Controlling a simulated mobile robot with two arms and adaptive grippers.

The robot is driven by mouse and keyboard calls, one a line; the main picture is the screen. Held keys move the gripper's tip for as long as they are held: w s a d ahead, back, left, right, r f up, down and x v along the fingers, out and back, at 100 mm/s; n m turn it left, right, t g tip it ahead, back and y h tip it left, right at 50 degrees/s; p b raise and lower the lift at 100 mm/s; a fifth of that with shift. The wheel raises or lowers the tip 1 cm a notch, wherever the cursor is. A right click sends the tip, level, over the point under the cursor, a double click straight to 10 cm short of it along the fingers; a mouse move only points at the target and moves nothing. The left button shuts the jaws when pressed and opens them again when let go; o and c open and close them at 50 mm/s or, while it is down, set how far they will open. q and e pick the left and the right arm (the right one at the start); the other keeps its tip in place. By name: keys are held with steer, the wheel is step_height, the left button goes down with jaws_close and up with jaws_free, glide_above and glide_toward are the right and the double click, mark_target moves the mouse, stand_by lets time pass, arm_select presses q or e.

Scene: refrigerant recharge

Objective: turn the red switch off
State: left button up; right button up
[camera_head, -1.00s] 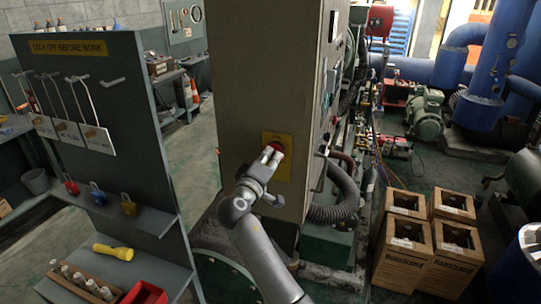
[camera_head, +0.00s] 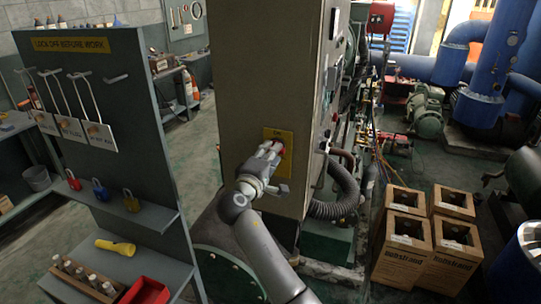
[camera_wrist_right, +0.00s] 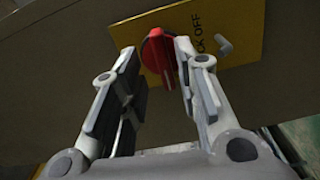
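The red switch (camera_wrist_right: 158,52) is a round knob with a raised bar, on a yellow plate (camera_wrist_right: 228,28) lettered "...CK OFF". The plate is fixed to a grey-beige cabinet (camera_head: 266,75). In the head view the red switch (camera_head: 281,147) is mostly hidden by my right gripper (camera_head: 272,151). In the right wrist view the two fingers of my right gripper (camera_wrist_right: 157,55) are apart, one on each side of the knob. The right finger's tip is very close to it; I cannot tell whether it touches. My left gripper is not in view.
A small grey peg (camera_wrist_right: 223,44) sticks out of the plate beside the switch. A lockout board (camera_head: 90,100) with padlocks, hanging tags and a yellow flashlight (camera_head: 115,247) stands at left. Black hose (camera_head: 345,190) and cardboard boxes (camera_head: 403,250) are at right of the cabinet.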

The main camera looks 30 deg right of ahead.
steer(key=shift+f, duration=0.1)
steer(key=v, duration=0.8)
steer(key=shift+s+a, duration=0.25)
steer(key=shift+s, duration=0.1)
steer(key=shift+d, duration=0.1)
